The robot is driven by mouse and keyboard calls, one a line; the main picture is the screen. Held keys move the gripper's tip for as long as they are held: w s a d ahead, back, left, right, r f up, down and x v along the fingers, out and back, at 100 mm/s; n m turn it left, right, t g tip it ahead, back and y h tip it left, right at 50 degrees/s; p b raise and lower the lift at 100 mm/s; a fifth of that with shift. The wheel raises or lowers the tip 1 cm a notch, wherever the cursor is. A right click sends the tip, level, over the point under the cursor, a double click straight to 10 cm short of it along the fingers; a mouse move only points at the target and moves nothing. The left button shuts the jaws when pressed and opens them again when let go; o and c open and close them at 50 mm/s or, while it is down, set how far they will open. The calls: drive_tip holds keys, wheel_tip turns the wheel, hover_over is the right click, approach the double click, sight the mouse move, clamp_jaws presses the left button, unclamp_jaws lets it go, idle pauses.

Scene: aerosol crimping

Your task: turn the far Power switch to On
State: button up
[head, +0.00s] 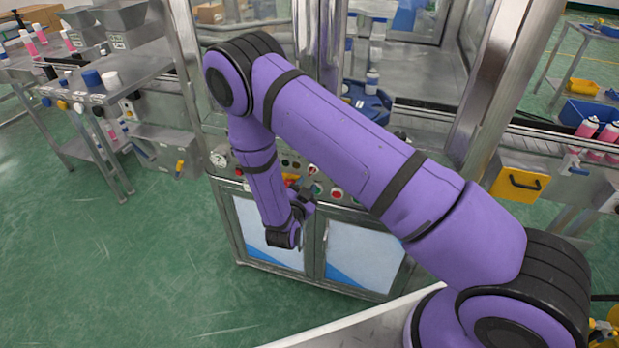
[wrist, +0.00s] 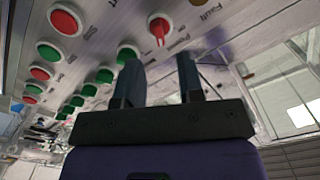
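A red rotary switch (wrist: 159,28) on a white ring shows at the top of the wrist view. Small lettering beside it seems to read Power; its On and Off marks are too blurred to read. The switch's bar points roughly down the picture. My gripper (wrist: 160,75) is open and empty, its two dark fingers apart. The switch appears beyond the fingertips, near the gap between them, and not touched. In the head view, my gripper (head: 305,203) is at the front of the control panel; my arm hides part of the panel, and I cannot single out the switch there.
Several red buttons (wrist: 66,20) and green buttons (wrist: 127,54) lie to the left of the switch on the metal panel (wrist: 108,18). A Fault label (wrist: 203,13) is to the right. Cabinet doors (head: 355,255) stand below the panel. Green floor (head: 130,260) is clear at left.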

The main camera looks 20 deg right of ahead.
drive_tip(key=v, duration=0.5)
idle(0.4)
